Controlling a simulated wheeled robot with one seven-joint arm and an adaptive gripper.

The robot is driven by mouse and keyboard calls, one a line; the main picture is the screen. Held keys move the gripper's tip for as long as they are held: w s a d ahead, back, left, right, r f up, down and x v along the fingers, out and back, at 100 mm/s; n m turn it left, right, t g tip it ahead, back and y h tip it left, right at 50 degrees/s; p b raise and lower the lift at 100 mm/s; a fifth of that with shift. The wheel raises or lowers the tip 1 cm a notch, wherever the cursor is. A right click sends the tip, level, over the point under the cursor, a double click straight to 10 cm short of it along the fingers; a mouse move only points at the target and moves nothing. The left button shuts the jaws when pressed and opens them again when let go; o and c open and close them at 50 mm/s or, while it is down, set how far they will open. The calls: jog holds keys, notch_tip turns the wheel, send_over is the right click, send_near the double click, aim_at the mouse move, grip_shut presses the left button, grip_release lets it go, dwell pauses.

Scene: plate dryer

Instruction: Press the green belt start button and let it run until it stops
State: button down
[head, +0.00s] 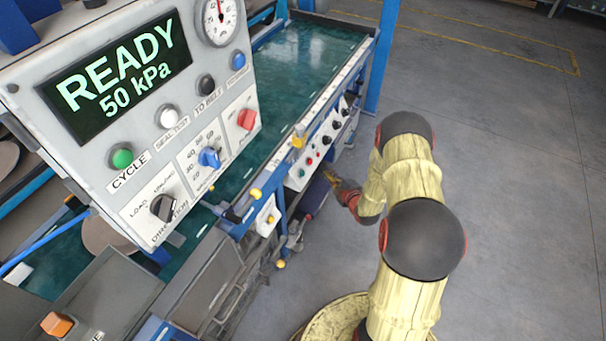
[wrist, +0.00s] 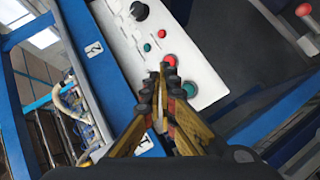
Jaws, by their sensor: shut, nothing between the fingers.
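A white control panel (head: 318,150) on the side of the green conveyor belt carries small red and green buttons and black knobs. In the wrist view the panel (wrist: 205,75) shows a larger green button (wrist: 190,89) near its lower end, a red button (wrist: 170,60) beside it, and a smaller green one (wrist: 147,47) farther up. Labels are unreadable. My gripper (head: 328,174) is shut and empty, just right of the panel in the head view. In the wrist view my gripper (wrist: 160,78) points at the panel, its tips left of the larger green button. Contact cannot be told.
The green belt (head: 305,55) runs along the machine. A nearer box has a screen (head: 118,78) reading READY 50 kPa and a green CYCLE button (head: 121,158). Blue frame posts (head: 382,50) stand beside the belt. The grey floor on the right is open.

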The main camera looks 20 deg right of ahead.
aim_at(302, 173)
jog(key=w+a+f+b, duration=0.4)
jog(key=w, duration=0.2)
jog(key=shift+a+f, duration=0.2)
jog(key=shift+a, duration=0.1)
jog(key=shift+w+a+f, duration=0.1)
dwell(1.5)
jog(key=shift+w+a+f+b, duration=0.1)
jog(key=shift+w+a+b, duration=0.1)
jog(key=shift+b, duration=0.15)
